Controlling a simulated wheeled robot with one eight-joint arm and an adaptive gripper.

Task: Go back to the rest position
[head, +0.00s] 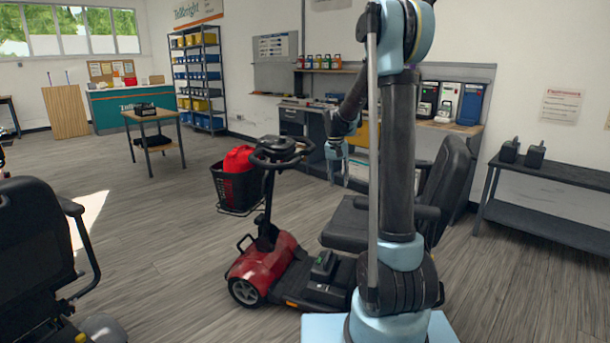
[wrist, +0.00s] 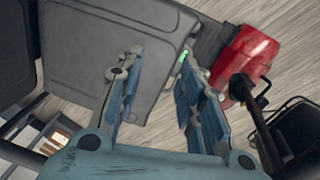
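My gripper (head: 338,170) hangs from my raised arm above the red scooter (head: 265,265), near the front of its black seat (head: 350,220). In the wrist view my gripper (wrist: 158,70) has its two blue fingers spread apart. Nothing shows between them except the grey seat (wrist: 95,65) and floor behind. A black battery box (head: 322,266) with a green mark sits on the scooter's deck, below the gripper. A small green light (wrist: 185,53) shows beside the right finger, which hides part of what lies there.
The scooter's front basket (head: 238,188) holds a red item. A workbench (head: 445,125) runs along the wall behind. A low black rack (head: 555,175) with two black boxes stands at right. Another black seat (head: 35,235) is at left. The floor between is clear.

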